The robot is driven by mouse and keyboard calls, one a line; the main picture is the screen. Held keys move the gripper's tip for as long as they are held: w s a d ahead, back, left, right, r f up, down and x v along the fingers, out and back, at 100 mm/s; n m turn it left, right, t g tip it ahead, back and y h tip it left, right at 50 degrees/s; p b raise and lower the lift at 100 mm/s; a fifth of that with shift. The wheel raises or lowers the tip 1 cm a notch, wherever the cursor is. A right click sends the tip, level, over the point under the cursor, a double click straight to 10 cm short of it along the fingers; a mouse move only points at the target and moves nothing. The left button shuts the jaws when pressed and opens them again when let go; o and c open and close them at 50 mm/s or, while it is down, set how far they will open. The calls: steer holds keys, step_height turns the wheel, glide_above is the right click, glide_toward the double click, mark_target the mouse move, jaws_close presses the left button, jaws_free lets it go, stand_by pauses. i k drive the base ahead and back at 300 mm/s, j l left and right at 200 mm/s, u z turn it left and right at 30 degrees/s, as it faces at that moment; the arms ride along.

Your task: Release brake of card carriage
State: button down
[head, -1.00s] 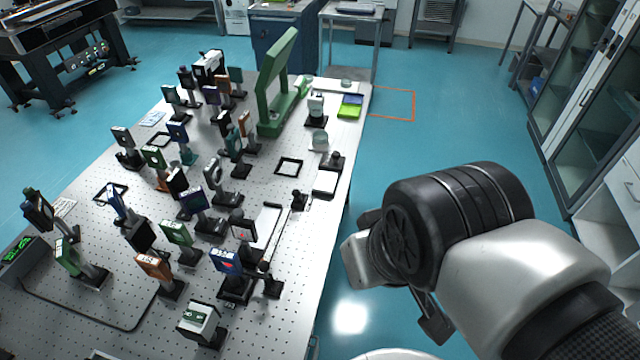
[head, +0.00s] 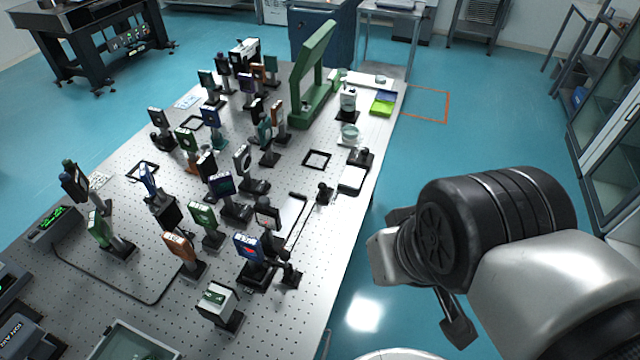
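A card holder with a pale card bearing a red mark (head: 267,218) stands on the perforated optical table, beside a short pale rail (head: 292,218). It looks like the card carriage, but I cannot be sure. A small black post with a knob (head: 323,194) stands at the rail's right side. Another black knobbed part (head: 290,274) is by the blue-framed card (head: 248,248). No brake lever can be made out at this size. My gripper (head: 428,270) hangs off the table's right edge, over the floor. Its dark fingers look spread and empty, touching nothing.
Many post-mounted optics crowd the table (head: 130,225) left of the rail. A tall green frame (head: 318,75) stands at the far end, near a green-and-blue tray (head: 383,103). A black square frame (head: 316,159) lies flat. The floor to the right is clear up to the cabinets.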

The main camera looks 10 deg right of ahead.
mark_target(322, 186)
steer(key=i+l, duration=1)
steer(key=l, duration=0.25)
steer(key=u, duration=1.35)
steer(key=i+l, duration=0.05)
steer(key=l, duration=0.05)
